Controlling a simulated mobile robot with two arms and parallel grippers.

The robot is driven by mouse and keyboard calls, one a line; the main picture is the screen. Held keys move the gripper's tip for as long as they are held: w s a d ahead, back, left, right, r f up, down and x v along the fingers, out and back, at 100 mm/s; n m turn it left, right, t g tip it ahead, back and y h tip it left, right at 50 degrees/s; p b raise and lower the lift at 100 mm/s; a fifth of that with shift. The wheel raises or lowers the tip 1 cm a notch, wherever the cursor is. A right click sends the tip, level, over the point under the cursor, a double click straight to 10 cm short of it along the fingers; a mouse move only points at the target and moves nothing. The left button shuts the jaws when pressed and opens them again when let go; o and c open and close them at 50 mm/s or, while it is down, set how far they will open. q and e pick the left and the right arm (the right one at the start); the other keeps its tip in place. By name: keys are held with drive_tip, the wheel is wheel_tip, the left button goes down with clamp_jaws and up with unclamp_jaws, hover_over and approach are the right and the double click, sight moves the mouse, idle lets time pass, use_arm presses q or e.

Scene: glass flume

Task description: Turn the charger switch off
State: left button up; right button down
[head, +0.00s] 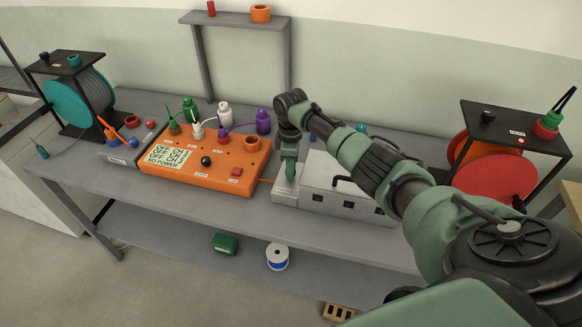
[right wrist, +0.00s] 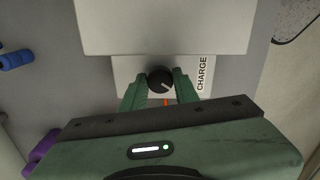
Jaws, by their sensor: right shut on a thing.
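The charger (head: 345,190) is a light grey box on the bench, right of the orange panel; its front plate also shows in the right wrist view (right wrist: 215,98), with the word CHARGE on it. The charger switch (right wrist: 161,80) is a round black knob with a pale pointer line that slants to the lower right. My right gripper (head: 287,177) reaches straight down at the charger's left end. In the right wrist view its two green fingers are shut on the knob, one on each side. My left gripper is not in view.
The orange panel (head: 206,180) has a display reading OFF and NO POWER. Several coloured bottles stand behind it. A teal reel (head: 78,105) stands at far left, a red reel (head: 497,175) at right. A wall shelf (head: 236,20) is above. The bench front (head: 190,205) is clear.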

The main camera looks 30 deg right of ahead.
drive_tip(key=n, duration=0.3)
drive_tip(key=shift+n, duration=0.3)
drive_tip(key=shift+n+b, duration=0.35)
drive_tip(key=shift+n, duration=1.35)
drive_tip(key=shift+w, duration=0.1)
drive_tip(key=c, duration=1.3)
unclamp_jaws()
drive_tip(key=shift+c, duration=0.2)
drive_tip(key=shift+r, duration=0.1)
wheel_tip(320, 180, up, 8)
drive_tip(key=shift+f+b, duration=0.15)
drive_tip(key=shift+b, duration=0.6)
drive_tip(key=shift+f, duration=0.15)
